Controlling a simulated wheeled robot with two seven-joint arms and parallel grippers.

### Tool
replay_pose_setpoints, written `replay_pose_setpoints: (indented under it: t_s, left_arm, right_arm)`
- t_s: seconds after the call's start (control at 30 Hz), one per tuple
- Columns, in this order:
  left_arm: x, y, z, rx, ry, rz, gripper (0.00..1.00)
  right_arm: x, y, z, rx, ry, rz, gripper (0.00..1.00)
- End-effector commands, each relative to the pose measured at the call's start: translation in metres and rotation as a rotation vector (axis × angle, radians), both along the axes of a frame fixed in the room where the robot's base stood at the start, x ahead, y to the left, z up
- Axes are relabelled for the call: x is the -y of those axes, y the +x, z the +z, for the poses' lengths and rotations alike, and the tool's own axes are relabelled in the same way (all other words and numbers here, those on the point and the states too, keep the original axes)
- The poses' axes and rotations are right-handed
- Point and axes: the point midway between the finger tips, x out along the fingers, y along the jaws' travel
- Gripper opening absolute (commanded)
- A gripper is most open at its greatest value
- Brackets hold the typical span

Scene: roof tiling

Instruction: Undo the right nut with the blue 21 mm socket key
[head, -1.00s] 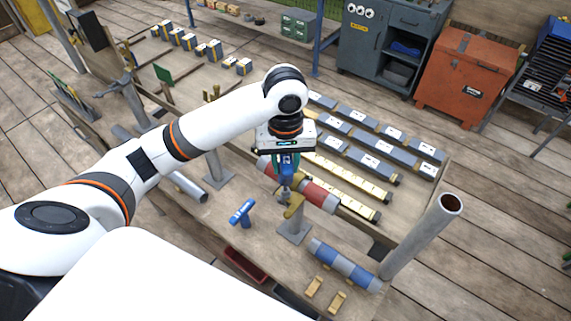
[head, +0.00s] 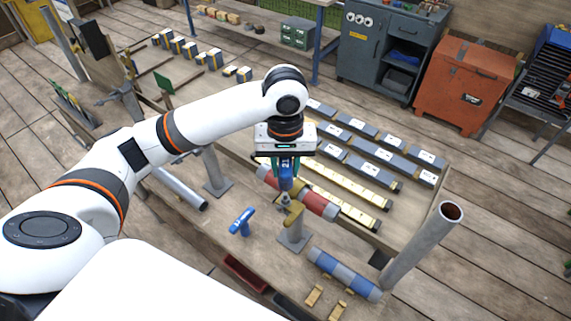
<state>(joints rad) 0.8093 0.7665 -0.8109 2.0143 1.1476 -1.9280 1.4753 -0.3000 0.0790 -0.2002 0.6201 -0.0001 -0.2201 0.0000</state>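My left gripper (head: 286,168) is above the middle of the bench in the head view, its fingers shut on an upright blue socket key (head: 287,184). Its size mark is too small to read surely. The key's lower end is just above or at a brass-coloured clamp (head: 293,214) on a grey stand (head: 293,238); I cannot tell whether it touches a nut. The nuts are too small or hidden to make out. A second blue T-handled key (head: 241,221) stands on the bench to the left. My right gripper is not in view.
A red and grey pipe (head: 316,202) lies behind the clamp. A blue and grey pipe (head: 345,273) and two brass pieces (head: 314,295) lie at front right. A tall grey pipe (head: 421,243) rises at right. Tile rows (head: 375,155) lie behind.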

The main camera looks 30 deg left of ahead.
Motion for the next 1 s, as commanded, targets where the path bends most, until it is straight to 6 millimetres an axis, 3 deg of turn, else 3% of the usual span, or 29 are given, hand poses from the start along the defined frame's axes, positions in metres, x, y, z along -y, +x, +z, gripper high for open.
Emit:
replay_pose_setpoints:
  t_s: [1.0]
  left_arm:
    - [0.0, 0.0, -0.04, 0.0, 0.001, 0.001, 0.0]
  right_arm:
    - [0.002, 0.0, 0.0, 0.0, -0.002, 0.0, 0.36]
